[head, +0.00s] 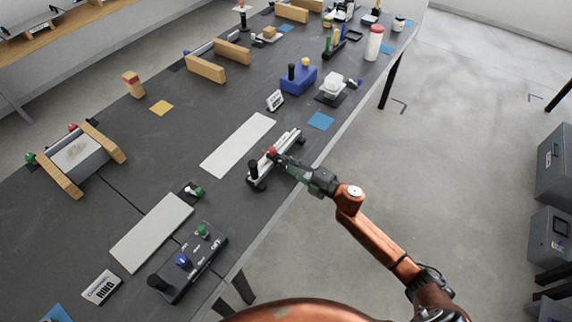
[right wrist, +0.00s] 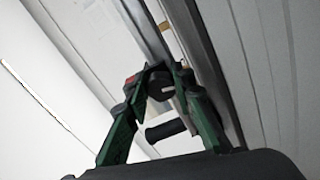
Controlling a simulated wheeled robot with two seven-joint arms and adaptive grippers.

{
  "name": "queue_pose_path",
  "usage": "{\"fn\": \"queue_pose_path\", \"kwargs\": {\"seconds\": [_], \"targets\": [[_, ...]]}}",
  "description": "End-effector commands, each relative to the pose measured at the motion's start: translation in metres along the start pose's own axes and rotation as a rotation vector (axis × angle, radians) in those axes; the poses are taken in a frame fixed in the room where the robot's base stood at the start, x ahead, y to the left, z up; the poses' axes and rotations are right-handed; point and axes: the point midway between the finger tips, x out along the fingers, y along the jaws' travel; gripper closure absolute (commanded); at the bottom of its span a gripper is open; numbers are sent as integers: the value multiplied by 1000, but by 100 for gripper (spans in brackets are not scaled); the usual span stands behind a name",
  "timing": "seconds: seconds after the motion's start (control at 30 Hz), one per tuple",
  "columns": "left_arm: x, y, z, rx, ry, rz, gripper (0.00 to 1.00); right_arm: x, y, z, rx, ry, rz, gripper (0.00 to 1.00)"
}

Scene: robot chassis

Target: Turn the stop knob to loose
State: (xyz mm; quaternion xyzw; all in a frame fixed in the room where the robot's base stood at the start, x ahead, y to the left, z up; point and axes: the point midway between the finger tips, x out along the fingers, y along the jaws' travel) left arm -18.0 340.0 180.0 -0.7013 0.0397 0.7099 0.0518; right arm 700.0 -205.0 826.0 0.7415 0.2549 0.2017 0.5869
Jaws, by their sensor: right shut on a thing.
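The stop knob (head: 272,150) is a small red-topped knob on the side of a pale metal rail (head: 287,140) near the table's right edge. My right gripper (head: 279,157) reaches in from the lower right and is shut on the knob. In the right wrist view, the green fingers (right wrist: 160,78) close around a dark round knob (right wrist: 160,90) with a pale mark on its face. The gripper partly hides the knob in the head view. My left gripper is not in view.
A black upright handle (head: 254,170) stands at the rail's near end. A small white sign (head: 275,100) and a blue square (head: 320,121) lie beyond it. A long white plate (head: 238,144) lies to the left. A black control box (head: 190,262) stands nearer.

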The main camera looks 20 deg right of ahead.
Motion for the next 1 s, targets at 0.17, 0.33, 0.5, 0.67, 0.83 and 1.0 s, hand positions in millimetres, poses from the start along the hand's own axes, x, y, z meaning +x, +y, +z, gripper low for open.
{"fn": "queue_pose_path", "kwargs": {"seconds": [0.17,0.33,0.5,0.67,0.83,1.0], "targets": [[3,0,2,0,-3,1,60,0,-1,0,-109,0,-1,100],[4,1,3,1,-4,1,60,0,-1,0,-179,0,-1,100],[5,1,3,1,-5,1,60,0,0,0,-218,1,-1,100],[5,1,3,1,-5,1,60,0,0,0,-230,1,-1,100],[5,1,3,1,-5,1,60,0,0,0,-231,1,-1,100],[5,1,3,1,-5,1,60,0,0,0,-231,1,-1,76]]}}
